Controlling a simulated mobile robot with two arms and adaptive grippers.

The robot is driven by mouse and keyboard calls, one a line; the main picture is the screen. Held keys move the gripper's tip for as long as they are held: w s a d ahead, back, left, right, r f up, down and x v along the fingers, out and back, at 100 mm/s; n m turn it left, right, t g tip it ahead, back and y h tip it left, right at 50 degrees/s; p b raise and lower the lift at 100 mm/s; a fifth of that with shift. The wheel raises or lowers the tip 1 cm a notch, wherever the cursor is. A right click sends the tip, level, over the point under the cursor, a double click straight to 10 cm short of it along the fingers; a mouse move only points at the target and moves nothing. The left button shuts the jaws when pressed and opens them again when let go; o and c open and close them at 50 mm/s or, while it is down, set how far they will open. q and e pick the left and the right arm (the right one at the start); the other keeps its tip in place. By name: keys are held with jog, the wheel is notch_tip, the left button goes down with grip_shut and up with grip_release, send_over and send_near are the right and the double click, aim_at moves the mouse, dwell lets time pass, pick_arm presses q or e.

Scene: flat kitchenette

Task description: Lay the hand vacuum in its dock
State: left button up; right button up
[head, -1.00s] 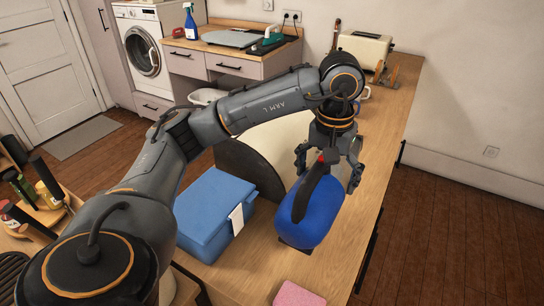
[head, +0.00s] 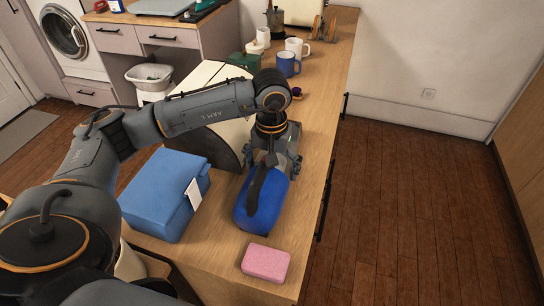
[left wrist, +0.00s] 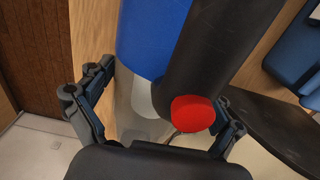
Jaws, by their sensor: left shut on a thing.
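The hand vacuum (head: 266,209) has a blue body, a dark handle and a grey nose. It is low over the wooden counter, its blue end toward the front; I cannot tell if it touches the surface. My left gripper (head: 272,158) is shut on it from above. In the left wrist view the fingers (left wrist: 158,108) are on both sides of the grey part of the hand vacuum (left wrist: 150,45), next to the red button on its handle. I cannot make out the dock; the vacuum and gripper may hide it. My right gripper is not in view.
A blue box (head: 160,195) stands left of the vacuum and a pink sponge (head: 266,263) lies in front of it. A pale, dark-sided curved object (head: 205,125) is behind left. Blue (head: 288,64) and white (head: 297,47) mugs stand farther back. The counter's right edge is close.

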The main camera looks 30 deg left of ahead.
pick_arm(q)
jog(key=o, duration=1.5)
